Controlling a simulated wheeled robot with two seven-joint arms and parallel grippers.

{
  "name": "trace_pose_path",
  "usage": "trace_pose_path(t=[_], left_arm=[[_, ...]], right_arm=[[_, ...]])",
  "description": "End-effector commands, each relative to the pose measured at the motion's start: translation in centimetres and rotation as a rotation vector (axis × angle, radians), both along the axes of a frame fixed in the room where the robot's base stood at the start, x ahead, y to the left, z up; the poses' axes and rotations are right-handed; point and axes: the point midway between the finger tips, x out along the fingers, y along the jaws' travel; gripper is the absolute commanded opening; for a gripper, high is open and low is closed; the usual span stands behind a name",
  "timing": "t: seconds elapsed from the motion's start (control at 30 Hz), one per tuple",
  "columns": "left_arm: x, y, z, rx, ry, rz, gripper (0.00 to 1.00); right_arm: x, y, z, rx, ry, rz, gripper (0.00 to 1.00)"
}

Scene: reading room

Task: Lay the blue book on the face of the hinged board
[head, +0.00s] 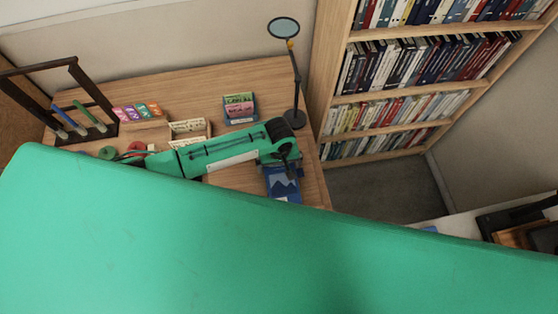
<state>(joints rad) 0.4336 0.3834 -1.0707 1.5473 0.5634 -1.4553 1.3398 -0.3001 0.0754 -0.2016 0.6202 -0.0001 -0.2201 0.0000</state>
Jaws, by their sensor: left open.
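The blue book (283,188) lies on the right part of the wooden desk, close to its edge. Its cover shows a dark picture. My left gripper (290,165) comes in from the left on a green arm and is open above the far side of the book. Whether its fingers touch the book cannot be told. The hinged board cannot be made out with certainty. A dark framed piece (530,232) on a pale surface at the far right is cut off by the picture edge. My right gripper is not in view.
A magnifier lamp (297,95) stands behind my left gripper. The desk also bears a card box (240,108), a pale divided tray (188,130), colored cards (137,111) and a dark rack (75,105). A bookcase (405,97) stands behind right. My green body part hides the front.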

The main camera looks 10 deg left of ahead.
Motion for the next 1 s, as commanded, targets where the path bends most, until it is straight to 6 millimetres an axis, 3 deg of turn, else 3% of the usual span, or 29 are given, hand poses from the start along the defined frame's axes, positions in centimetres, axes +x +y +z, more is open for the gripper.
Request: trace_pose_path(t=[0.17,0.6,0.8,1.0], left_arm=[[0.1,-0.1,1.7,-0.003,-0.002,-0.001,1.0],[0.1,-0.1,10.4,-0.003,-0.002,-0.001,1.0],[0.0,-0.1,12.0,-0.001,-0.001,0.0,1.0],[0.0,0.0,12.2,0.0,0.0,0.0,1.0]], right_arm=[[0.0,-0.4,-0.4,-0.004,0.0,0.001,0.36],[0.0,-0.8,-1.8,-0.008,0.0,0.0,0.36],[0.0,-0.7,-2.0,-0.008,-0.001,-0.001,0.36],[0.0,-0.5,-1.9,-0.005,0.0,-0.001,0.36]])
